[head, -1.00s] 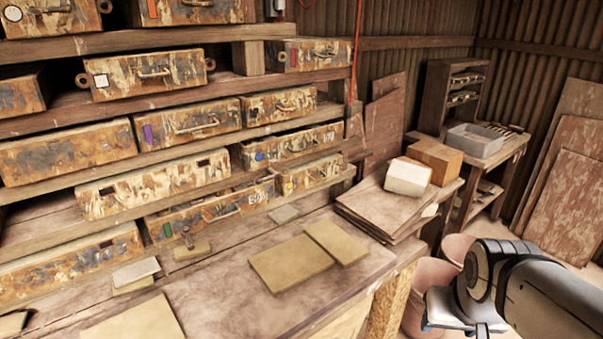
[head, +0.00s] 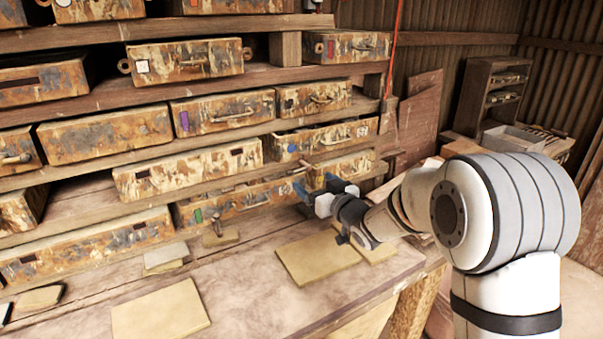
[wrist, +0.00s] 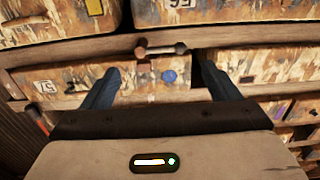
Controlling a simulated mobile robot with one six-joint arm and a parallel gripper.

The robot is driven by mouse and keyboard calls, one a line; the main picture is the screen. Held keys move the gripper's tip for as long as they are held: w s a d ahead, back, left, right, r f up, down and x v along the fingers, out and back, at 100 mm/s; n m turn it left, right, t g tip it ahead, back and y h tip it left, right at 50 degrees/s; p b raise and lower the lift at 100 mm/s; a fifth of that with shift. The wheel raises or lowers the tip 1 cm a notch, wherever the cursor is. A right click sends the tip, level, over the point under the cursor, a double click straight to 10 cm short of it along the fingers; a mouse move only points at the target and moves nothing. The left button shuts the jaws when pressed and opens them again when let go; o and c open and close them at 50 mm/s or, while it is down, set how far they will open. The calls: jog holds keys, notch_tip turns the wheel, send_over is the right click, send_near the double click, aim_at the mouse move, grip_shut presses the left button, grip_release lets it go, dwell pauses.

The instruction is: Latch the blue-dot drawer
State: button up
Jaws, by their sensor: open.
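The blue-dot drawer (head: 345,135) is a paint-worn, mottled box in the right part of the rack, with a blue dot (head: 292,148) near its left end. In the wrist view the blue dot (wrist: 169,76) shows on its front (wrist: 142,75), between my fingers. A small bar with a rounded end, perhaps a latch (wrist: 160,48), lies across the rail beside the drawer front. My gripper (head: 316,184) is open and empty in front of the rack, just below this drawer in the head view. In the wrist view its two blue fingers (wrist: 158,72) point at the drawer front. Contact cannot be told.
Other mottled drawers surround it, including a green-marked one (head: 235,200) below and a purple-marked one (head: 222,112) above. The bench (head: 250,290) holds flat tan tiles (head: 160,310) and a small stamp-like tool (head: 219,233). My arm spans the right side.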

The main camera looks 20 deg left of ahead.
aim_at(299, 170)
jog(key=p+x, duration=0.1)
jog(key=x, duration=0.6)
jog(key=shift+a+p, duration=0.15)
jog(key=shift+p, duration=0.25)
jog(key=shift+w, duration=0.1)
